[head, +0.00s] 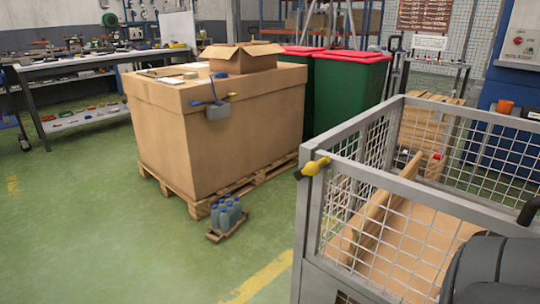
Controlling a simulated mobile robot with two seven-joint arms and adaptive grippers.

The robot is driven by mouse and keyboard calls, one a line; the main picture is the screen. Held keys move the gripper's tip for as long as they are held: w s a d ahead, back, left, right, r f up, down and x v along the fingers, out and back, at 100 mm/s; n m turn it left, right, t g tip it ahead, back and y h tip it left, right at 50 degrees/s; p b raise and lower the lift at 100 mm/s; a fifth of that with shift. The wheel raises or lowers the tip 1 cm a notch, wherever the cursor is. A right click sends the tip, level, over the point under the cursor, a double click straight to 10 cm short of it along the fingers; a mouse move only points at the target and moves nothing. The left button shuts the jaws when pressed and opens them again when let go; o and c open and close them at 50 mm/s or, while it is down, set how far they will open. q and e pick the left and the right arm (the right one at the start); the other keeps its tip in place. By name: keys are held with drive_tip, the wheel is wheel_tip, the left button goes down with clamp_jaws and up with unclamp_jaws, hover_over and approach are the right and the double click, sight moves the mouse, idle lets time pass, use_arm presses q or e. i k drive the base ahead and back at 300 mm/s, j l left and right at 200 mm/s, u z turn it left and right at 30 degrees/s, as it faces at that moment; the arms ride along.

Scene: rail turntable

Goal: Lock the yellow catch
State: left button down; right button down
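The yellow catch (314,167) sits at the top of the near left corner post of a grey mesh-sided cage cart (313,222). It has a yellow body pointing up to the right and a dark tip on its left. Whether its bolt is engaged is too small to tell. A dark, rounded part at the bottom right corner appears to be a link of my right arm, in front of the cart's near side. No fingers of either gripper show. Nothing is touching the catch in this view.
A large cardboard box (229,145) on a wooden pallet stands left of the cart, with bottles (226,214) in a small tray before it. Red-lidded green bins (347,95) stand behind. Workbenches line the far left. The green floor at left front is clear.

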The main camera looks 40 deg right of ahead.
sight(312, 169)
drive_tip(key=i+z, duration=0.15)
drive_tip(key=z, duration=0.35)
drive_tip(key=i+z, duration=0.15)
drive_tip(key=z, duration=0.35)
